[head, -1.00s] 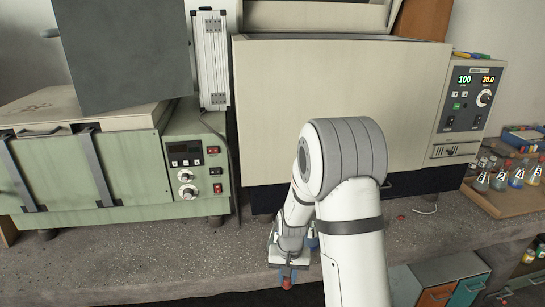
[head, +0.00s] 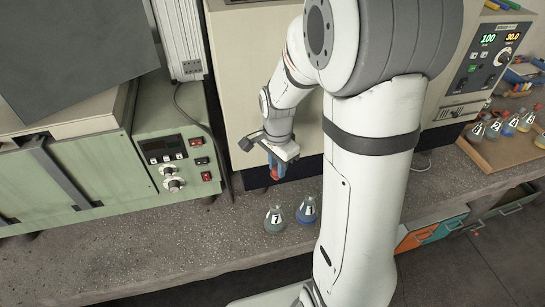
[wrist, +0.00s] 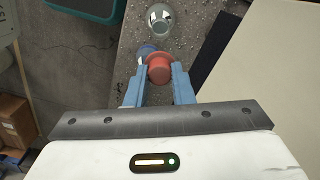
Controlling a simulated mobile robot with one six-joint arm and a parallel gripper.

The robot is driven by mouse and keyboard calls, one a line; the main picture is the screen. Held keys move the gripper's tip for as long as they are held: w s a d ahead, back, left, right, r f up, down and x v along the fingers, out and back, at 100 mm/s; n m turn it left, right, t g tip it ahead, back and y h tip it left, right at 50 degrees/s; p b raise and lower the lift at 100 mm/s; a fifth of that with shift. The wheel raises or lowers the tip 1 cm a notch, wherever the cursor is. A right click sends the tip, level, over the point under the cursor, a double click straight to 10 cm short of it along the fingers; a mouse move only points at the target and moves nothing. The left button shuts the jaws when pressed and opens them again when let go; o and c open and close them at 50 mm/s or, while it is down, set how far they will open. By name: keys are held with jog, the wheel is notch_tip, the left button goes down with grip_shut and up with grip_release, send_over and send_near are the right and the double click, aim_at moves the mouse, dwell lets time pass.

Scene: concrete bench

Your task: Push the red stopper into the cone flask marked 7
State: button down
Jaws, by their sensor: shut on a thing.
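My gripper (head: 274,170) is shut on the red stopper (wrist: 159,70), which sits between its blue fingertips in the wrist view. In the head view the stopper shows small below the jaws, above the bench top and apart from the flasks. A cone flask with grey-green contents (head: 274,222), with a label that looks like 7, stands upright on the bench below and near my gripper. A flask with blue contents (head: 307,214) stands just right of it; its label is hard to read. In the wrist view the stopper partly hides the blue flask (wrist: 146,49); the clear-looking flask (wrist: 161,20) is beyond it.
A green device (head: 176,160) with knobs stands left and a large cream oven (head: 240,70) behind. A wooden tray (head: 490,152) with several numbered flasks is at the right. The bench's front edge is close to the two flasks. Bare bench lies to their left.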

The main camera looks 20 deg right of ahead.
jog(key=shift+a+f+b, duration=0.1)
jog(key=shift+f+b, duration=3.9)
jog(key=shift+f, duration=1.6)
jog(key=shift+f, duration=0.3)
jog(key=shift+f+b, duration=0.75)
jog(key=shift+b, duration=0.1)
jog(key=shift+f, duration=0.2)
jog(key=shift+f+b, duration=0.35)
jog(key=shift+b, duration=0.15)
jog(key=c, duration=0.6)
grip_release()
jog(key=shift+r, duration=0.15)
